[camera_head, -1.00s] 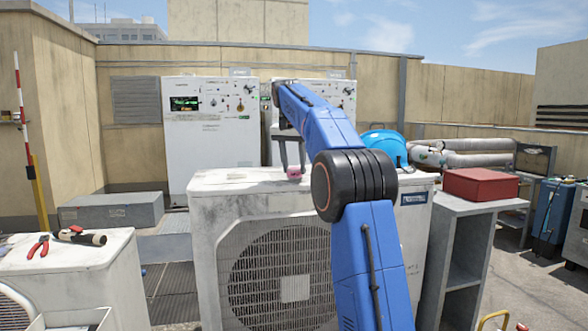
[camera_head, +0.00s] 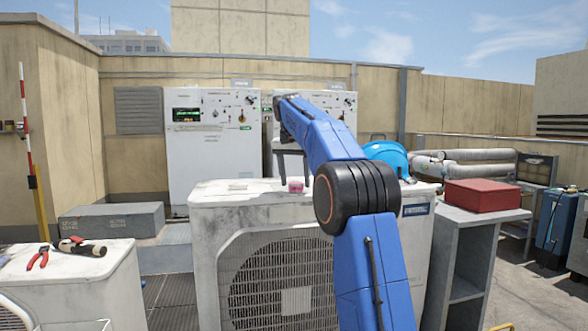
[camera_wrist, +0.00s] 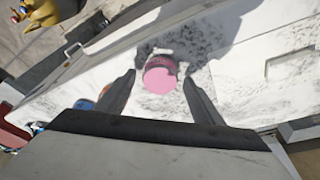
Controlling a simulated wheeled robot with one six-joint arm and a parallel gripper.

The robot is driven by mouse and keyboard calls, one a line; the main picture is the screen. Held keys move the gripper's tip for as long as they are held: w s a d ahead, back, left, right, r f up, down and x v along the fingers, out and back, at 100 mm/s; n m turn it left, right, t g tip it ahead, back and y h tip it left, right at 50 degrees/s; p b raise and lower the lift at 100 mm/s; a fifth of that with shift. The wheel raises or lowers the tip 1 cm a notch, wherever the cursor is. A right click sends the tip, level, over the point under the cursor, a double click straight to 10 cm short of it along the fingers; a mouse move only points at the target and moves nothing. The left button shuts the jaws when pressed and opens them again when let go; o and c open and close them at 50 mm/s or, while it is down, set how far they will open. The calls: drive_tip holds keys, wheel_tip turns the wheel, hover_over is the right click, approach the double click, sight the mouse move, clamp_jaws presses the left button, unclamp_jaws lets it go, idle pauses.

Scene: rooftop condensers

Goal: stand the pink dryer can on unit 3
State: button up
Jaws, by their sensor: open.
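The pink dryer can (camera_head: 296,185) stands on the pale top of the large middle condenser unit (camera_head: 230,205), near its back part. My gripper (camera_head: 293,178) is open just above the can, with its fingers pointing down. In the wrist view the can's round pink top (camera_wrist: 160,80) shows between the two spread fingertips (camera_wrist: 159,75), with a gap on each side. The fingers do not appear to touch it. I cannot read a unit number on this condenser.
A blue hard hat (camera_head: 386,154) sits behind my arm. A red box (camera_head: 482,195) rests on the grey shelf stand at right. Red-handled pliers (camera_head: 38,258) and another tool (camera_head: 82,246) lie on the left unit. White cabinets (camera_head: 212,140) stand behind.

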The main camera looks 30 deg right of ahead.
drive_tip(key=v, duration=1.1)
drive_tip(key=shift+a+r, duration=0.15)
drive_tip(key=shift+r, duration=0.2)
drive_tip(key=shift+s, duration=0.1)
drive_tip(key=s+a+f+n+t, duration=0.1)
drive_tip(key=s+a+f+n, duration=0.35)
drive_tip(key=s, duration=0.65)
drive_tip(key=s+a+f+n+t, duration=0.1)
drive_tip(key=s+a+f, duration=0.4)
drive_tip(key=s+a, duration=0.4)
drive_tip(key=s+a+f+n+y, duration=0.1)
drive_tip(key=s+a+f+n, duration=0.1)
drive_tip(key=s+f, duration=1.1)
drive_tip(key=s+a+f+n+y, duration=0.1)
drive_tip(key=s+a+f+n, duration=0.1)
drive_tip(key=s+f, duration=1.2)
wheel_tip(320, 180, down, 5)
drive_tip(key=shift+s+a+r+t, duration=0.25)
drive_tip(key=shift+a+t, duration=0.15)
drive_tip(key=shift+a, duration=0.3)
